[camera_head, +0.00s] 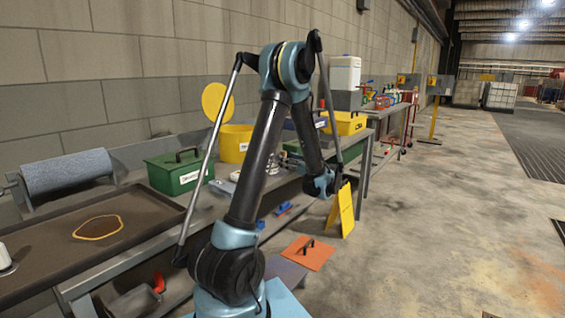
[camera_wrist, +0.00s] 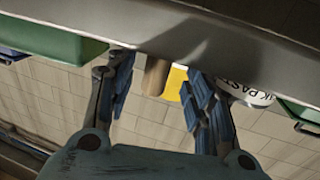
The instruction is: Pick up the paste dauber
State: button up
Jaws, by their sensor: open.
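No thing in view can be named for certain as the paste dauber. In the wrist view, my gripper (camera_wrist: 158,70) is open, with its blue-padded fingers apart. A short brown cylinder (camera_wrist: 155,77) shows in the gap between the fingers, partly cut off by the dark edge above it; I cannot tell whether it is the dauber's handle. A white-labelled can with "PAST" on it (camera_wrist: 250,94) is right of the right finger and partly behind it.
A green box (camera_head: 178,174) and a yellow tub (camera_head: 234,144) with its round lid raised stand on the bench. A yellow box (camera_head: 346,123) is behind my arm. A dark tray (camera_head: 45,250) lies at left. An orange plate (camera_head: 307,253) is low down. The floor at right is clear.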

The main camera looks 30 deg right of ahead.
jog(key=shift+w+a, duration=0.15)
jog(key=shift+w, duration=1.65)
jog(key=c, duration=1.1)
jog(key=shift+r, duration=0.15)
notch_tip(320, 180, up, 10)
jog(key=shift+f, duration=0.1)
